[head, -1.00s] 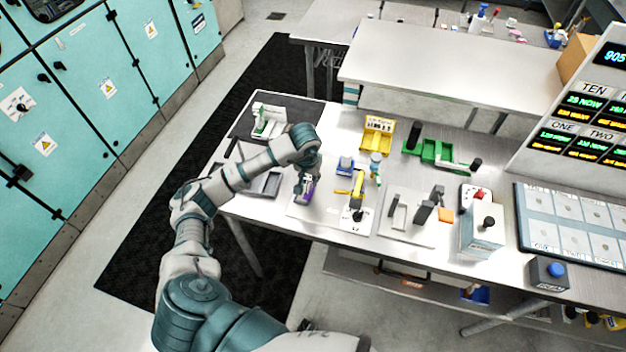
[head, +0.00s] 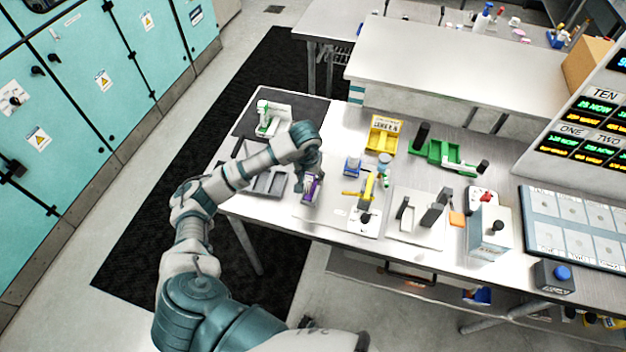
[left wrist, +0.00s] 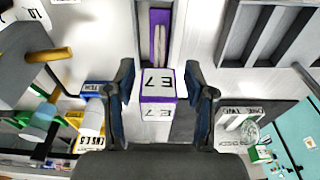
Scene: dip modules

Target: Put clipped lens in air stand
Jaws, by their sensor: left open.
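My left gripper (head: 313,182) is open over the left part of the bench. In the left wrist view its dark fingers (left wrist: 161,98) stand on either side of a purple block marked "E7" (left wrist: 162,84), with a gap on each side. The purple block also shows under the gripper in the head view (head: 311,192). A small clear, glassy shape (left wrist: 251,131) shows beside a pale stand labelled "ONE TWO"; I cannot tell if it is the clipped lens. I cannot tell which fixture is the air stand. My right gripper is out of view.
A grey compartment tray (head: 267,184) lies left of the gripper. A white-and-green stand (head: 272,120) is on the dark mat behind. A yellow bin (head: 383,136), a blue box (head: 352,166) and a yellow-armed fixture (head: 366,205) stand to the right.

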